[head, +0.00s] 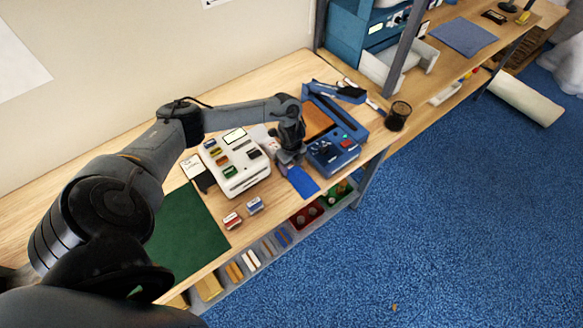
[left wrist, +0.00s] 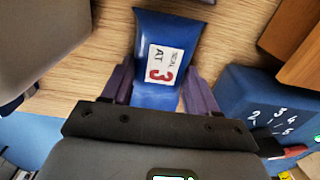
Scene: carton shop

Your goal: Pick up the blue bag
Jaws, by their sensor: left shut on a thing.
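The blue bag (head: 302,181) lies at the front of the wooden workbench, between a white machine and a blue machine. In the left wrist view the blue bag (left wrist: 165,35) has a white label reading "SEAL AT 3". My left gripper (head: 287,165) points down over the bag in the head view. In the left wrist view my left gripper (left wrist: 158,88) has its two fingers on either side of the bag, shut on it. The arm hides part of the bag in the head view. My right gripper is not in view.
The white machine (head: 236,163) stands left of the bag, the blue machine (head: 334,153) right of it. A green mat (head: 185,236) and two small boxes (head: 233,220) lie nearer the left. A dark cup (head: 398,116) stands at the right edge. A shelf with trays is below.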

